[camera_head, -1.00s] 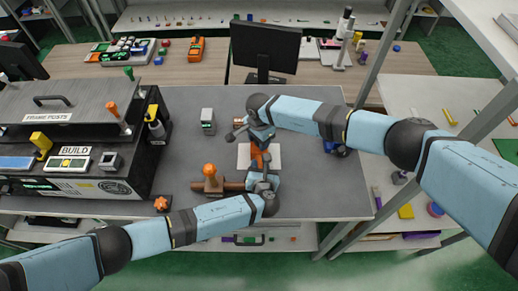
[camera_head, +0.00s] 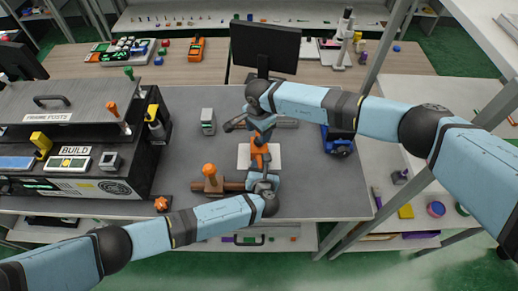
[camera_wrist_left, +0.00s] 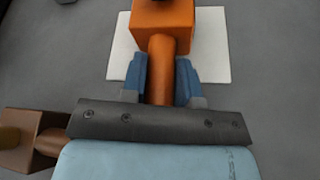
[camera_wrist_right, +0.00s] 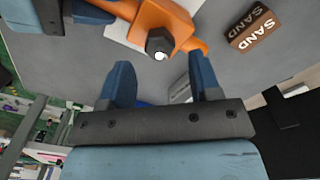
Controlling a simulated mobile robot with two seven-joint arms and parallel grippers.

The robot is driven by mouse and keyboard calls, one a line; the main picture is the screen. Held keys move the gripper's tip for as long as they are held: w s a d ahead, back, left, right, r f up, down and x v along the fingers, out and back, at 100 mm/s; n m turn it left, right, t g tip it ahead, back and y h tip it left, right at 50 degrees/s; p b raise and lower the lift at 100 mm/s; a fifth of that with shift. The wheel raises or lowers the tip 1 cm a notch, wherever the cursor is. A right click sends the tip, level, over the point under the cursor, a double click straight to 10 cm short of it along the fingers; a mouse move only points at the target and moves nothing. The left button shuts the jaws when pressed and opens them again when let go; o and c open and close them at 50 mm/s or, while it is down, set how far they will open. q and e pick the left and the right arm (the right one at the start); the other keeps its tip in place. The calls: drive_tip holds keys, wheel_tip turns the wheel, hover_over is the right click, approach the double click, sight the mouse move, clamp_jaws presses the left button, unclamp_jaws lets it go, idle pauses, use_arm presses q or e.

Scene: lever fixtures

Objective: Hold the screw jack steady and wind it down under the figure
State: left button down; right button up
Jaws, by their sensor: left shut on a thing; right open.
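The orange screw jack (camera_head: 259,158) stands on a white plate (camera_head: 244,157) on the grey bench. My left gripper (camera_wrist_left: 160,72) is shut on the jack's orange round stem, below its square orange block (camera_wrist_left: 163,13) in the left wrist view. My right gripper (camera_wrist_right: 161,72) is open and empty. In the right wrist view its two blue fingers stand apart, with the jack's dark hexagonal end (camera_wrist_right: 160,42) just beyond and between their tips. I cannot tell whether they touch it. I cannot make out the figure.
A brown block marked SAND (camera_wrist_right: 251,28) is near the jack in the right wrist view. A grey box (camera_head: 208,121) and blue object (camera_head: 338,140) flank the jack. The bench's right front is clear.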

sight(259, 139)
drive_tip(key=m, duration=0.5)
drive_tip(key=shift+a, duration=0.1)
drive_tip(key=m, duration=0.6)
drive_tip(key=shift+f+m, duration=0.1)
drive_tip(key=shift+m, duration=0.3)
drive_tip(key=shift+f, duration=2.45)
